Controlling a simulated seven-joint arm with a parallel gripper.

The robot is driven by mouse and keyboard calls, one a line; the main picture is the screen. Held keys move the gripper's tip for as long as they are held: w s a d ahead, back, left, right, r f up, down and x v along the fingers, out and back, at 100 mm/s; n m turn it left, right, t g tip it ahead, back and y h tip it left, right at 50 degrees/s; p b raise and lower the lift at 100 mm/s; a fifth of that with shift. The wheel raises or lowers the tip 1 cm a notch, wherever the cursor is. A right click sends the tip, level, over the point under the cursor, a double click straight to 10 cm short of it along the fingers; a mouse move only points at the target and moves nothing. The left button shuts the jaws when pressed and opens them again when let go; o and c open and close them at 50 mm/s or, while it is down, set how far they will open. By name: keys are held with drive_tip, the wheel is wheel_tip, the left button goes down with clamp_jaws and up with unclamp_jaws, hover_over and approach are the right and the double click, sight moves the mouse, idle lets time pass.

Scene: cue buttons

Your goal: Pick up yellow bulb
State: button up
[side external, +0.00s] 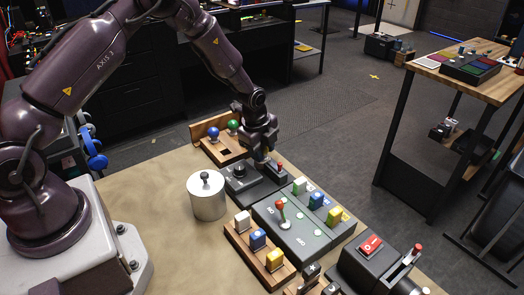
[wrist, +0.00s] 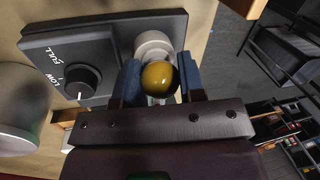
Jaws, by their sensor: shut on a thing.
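The yellow bulb (wrist: 158,79) is a glossy round ball between the two blue-padded fingers of my gripper (wrist: 161,76) in the wrist view. A pale round socket (wrist: 152,44) on the dark dimmer panel (wrist: 110,38) is just beyond the bulb. I cannot tell whether the bulb still touches the socket. The panel has a black knob (wrist: 82,82) marked LOW and FULL. In the side view my gripper (side external: 262,158) points down over the same panel (side external: 243,186), and the bulb is hidden by the fingers.
A wooden holder (side external: 212,147) with a blue and a green ball stands behind. A grey cylinder (side external: 206,196) stands left of the panel. In front are a control board (side external: 296,236) with blocks, a wooden block rack (side external: 240,247) and a red-switch box (side external: 362,262). Bare tabletop lies at left.

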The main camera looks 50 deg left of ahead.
drive_tip(key=shift+r, duration=0.45)
wheel_tip(320, 180, up, 2)
drive_tip(key=shift+r, duration=0.25)
drive_tip(key=s+d+r, duration=0.2)
drive_tip(key=s+r, duration=0.7)
drive_tip(key=s, duration=0.4)
drive_tip(key=shift+s+r, duration=0.3)
drive_tip(key=shift+s, duration=0.1)
drive_tip(key=shift+n, duration=0.5)
drive_tip(key=w+a+f, duration=0.2)
drive_tip(key=a, duration=0.1)
drive_tip(key=w+a+f, duration=0.2)
drive_tip(key=a+f, duration=0.1)
drive_tip(key=w+a+f, duration=0.2)
drive_tip(key=a, duration=0.2)
drive_tip(key=shift+f, duration=0.35)
drive_tip(key=shift+m, duration=0.5)
drive_tip(key=shift+w+a+f, duration=0.25)
drive_tip(key=shift+w+f, duration=0.1)
drive_tip(key=shift+f, duration=0.2)
drive_tip(key=shift+w+a+f, duration=0.2)
drive_tip(key=shift+w+f, duration=0.1)
drive_tip(key=shift+f, duration=0.3)
drive_tip(key=shift+w+a+f, duration=0.25)
drive_tip(key=shift+w+f, duration=0.1)
drive_tip(key=shift+f, duration=0.2)
